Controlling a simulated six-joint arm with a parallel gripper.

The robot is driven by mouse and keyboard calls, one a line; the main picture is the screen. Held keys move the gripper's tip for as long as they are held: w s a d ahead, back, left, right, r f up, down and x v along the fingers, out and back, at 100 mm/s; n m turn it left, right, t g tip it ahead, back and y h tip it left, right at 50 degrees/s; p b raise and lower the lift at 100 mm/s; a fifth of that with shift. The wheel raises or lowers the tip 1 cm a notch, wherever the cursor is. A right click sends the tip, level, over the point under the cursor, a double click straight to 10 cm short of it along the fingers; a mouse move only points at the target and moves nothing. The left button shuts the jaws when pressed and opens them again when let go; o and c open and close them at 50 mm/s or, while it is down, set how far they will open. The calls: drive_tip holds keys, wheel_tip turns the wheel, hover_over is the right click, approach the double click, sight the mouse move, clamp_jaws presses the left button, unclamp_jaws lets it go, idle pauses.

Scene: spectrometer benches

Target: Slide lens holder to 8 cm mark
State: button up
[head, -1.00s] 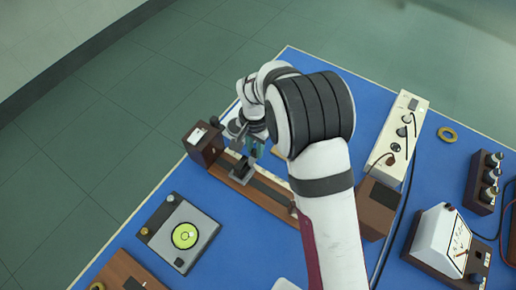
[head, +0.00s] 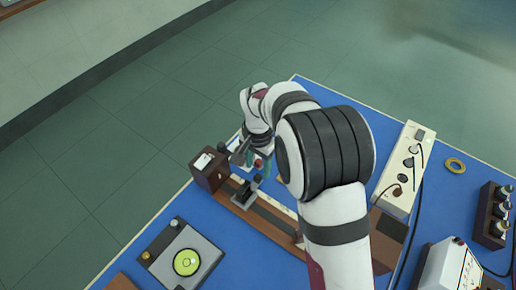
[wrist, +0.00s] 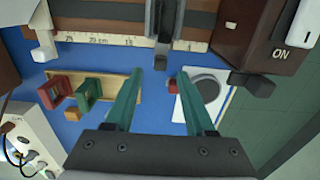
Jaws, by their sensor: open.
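The lens holder (head: 247,190) is a dark grey upright piece on the brown rail (head: 269,220), near the rail's lamp-box end. In the wrist view the holder (wrist: 165,25) stands at the top centre, beyond the fingertips. My gripper (wrist: 160,75) is open, with green fingers apart and nothing between them. The holder lines up with the gap between them but looks clear of it. In the head view my gripper (head: 257,160) is just behind the holder, partly hidden by my arm. The pale scale (wrist: 100,39) shows 20 cm and 15; the part behind the holder is hidden.
The lamp box (head: 208,168) marked ON stands at the rail's left end. A wooden rack (wrist: 128,78) with red and green pieces lies near my left finger. A white plate (wrist: 190,112) with a grey disc lies by my right finger. A power supply (head: 405,165) stands right.

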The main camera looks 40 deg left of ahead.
wheel_tip(320, 180, up, 12)
drive_tip(key=shift+f, duration=0.25)
drive_tip(key=s+d+r+m+y, duration=0.1)
drive_tip(key=s+d+r+m, duration=0.15)
drive_tip(key=d, duration=0.85)
drive_tip(key=s+d+r+m, duration=0.15)
drive_tip(key=d+r, duration=0.25)
drive_tip(key=d, duration=0.8)
drive_tip(key=s+d+f, duration=0.2)
drive_tip(key=s+d, duration=0.2)
drive_tip(key=s, duration=0.2)
drive_tip(key=s+d+f+m, duration=0.1)
drive_tip(key=s+d, duration=0.3)
drive_tip(key=s, duration=0.3)
drive_tip(key=shift+s+f+m+y, duration=0.15)
drive_tip(key=shift+f+m+y, duration=0.15)
drive_tip(key=shift+f+y, duration=0.1)
